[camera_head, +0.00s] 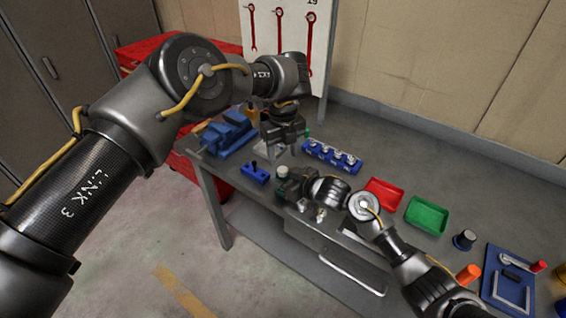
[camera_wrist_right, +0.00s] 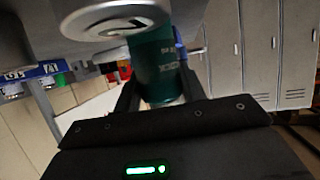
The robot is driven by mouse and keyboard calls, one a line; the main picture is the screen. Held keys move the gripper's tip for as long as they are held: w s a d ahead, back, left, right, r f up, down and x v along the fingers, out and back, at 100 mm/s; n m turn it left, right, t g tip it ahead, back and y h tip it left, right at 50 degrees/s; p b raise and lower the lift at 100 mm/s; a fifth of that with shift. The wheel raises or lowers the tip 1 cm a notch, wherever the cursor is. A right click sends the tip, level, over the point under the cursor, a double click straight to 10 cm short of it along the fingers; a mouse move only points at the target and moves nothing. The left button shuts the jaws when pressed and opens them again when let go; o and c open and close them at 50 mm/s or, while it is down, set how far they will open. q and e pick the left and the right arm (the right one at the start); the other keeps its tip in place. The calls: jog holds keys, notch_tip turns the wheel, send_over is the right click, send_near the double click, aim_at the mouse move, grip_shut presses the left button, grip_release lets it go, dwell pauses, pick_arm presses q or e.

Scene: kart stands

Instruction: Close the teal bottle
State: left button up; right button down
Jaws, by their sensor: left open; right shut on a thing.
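The teal bottle (camera_wrist_right: 158,65) stands between the two fingers of my right gripper (camera_wrist_right: 158,98) in the right wrist view, and the gripper is shut on it. In the head view a small pale greenish top (camera_head: 282,171) shows at my right gripper (camera_head: 286,184); most of the bottle is hidden there. A round pale disc-like part (camera_wrist_right: 115,20) overlaps the bottle's upper end in the wrist view; I cannot tell whether it is the lid. My left gripper (camera_head: 282,143) is open, pointing down over the bench behind the right gripper. I cannot see a cap in it.
A blue vise (camera_head: 228,132), a small blue block (camera_head: 255,173) and a blue rack (camera_head: 331,157) with several pale pieces are near the grippers. Red (camera_head: 383,194) and green (camera_head: 427,215) trays lie to the right. A tool board (camera_head: 285,30) stands behind.

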jog(key=shift+f, duration=0.2)
pick_arm(q)
notch_tip(320, 180, up, 7)
jog(key=shift+f, duration=0.2)
pick_arm(e)
jog(key=c, duration=1.1)
grip_release()
jog(key=shift+c, duration=0.2)
jog(key=o, duration=0.4)
jog(key=shift+r, duration=0.1)
jog(key=v, duration=1)
jog(key=shift+w, duration=0.1)
pick_arm(q)
jog(key=shift+f, duration=0.3)
pick_arm(e)
jog(key=shift+s+d+r, duration=0.15)
jog(key=shift+s+d, duration=0.1)
jog(key=shift+s, duration=0.05)
jog(key=shift+r, duration=0.1)
